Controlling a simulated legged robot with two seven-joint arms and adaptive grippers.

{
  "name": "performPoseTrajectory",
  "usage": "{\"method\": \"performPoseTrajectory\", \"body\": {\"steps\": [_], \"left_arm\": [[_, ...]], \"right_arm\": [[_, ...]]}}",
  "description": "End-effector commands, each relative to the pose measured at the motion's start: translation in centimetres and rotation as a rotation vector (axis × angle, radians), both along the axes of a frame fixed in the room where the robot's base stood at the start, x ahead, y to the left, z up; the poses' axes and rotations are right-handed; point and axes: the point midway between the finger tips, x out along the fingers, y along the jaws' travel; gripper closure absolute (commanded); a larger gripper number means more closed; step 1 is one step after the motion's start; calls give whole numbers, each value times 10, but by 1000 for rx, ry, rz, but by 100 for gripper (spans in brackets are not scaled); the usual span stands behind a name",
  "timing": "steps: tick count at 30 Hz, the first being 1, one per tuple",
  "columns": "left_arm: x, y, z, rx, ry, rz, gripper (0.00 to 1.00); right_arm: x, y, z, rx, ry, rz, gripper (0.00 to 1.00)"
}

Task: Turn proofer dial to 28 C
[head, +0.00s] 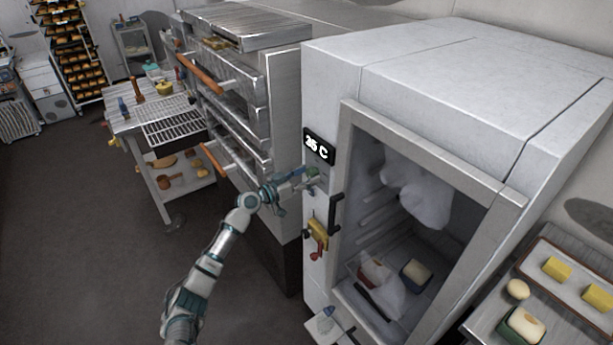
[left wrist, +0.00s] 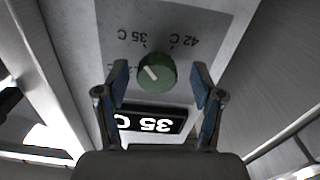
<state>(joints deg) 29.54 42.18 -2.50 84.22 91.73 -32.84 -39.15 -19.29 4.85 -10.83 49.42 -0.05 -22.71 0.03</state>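The proofer (head: 332,75) is the large pale cabinet in the head view. Its black display (head: 319,147) reads 35 C, and the display in the left wrist view (left wrist: 150,121) reads 35 C upside down. The green dial (left wrist: 156,72) has a white pointer mark angled to the upper left, towards the 35 C label. A 42 C label is at its upper right; another label at its left is partly hidden by a finger. My left gripper (left wrist: 160,82) is open, its blue-padded fingers on either side of the dial, with visible gaps. My right gripper is not in view.
The proofer's black handle (head: 336,213) and a yellow and red item (head: 317,240) are just below my left gripper. Ovens with wooden handles (head: 200,75) stand to the left. A tray of yellow blocks (head: 540,257) lies at the right. The floor (head: 100,250) at left is clear.

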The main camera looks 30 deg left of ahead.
Motion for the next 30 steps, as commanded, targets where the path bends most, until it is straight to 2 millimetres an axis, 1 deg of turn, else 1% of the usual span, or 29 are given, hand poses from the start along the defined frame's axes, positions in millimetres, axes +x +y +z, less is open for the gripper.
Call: {"method": "performPoseTrajectory", "body": {"steps": [1,2,3,5,6,7,14,20,26,30], "left_arm": [[0,0,0,0,0,0,47],[0,0,0,0,0,0,55],[0,0,0,0,0,0,65],[0,0,0,1,0,1,80],[0,0,0,1,0,1,90],[0,0,0,1,0,2,92],[0,1,1,-8,1,2,92],[0,2,2,-63,22,3,92],[1,1,2,-187,72,4,92],[1,2,3,-304,119,5,92]], "right_arm": [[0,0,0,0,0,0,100],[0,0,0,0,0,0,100],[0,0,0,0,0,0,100],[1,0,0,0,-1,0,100],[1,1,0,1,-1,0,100],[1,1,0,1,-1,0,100],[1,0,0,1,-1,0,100],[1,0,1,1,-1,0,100],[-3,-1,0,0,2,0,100],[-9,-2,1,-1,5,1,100]]}}
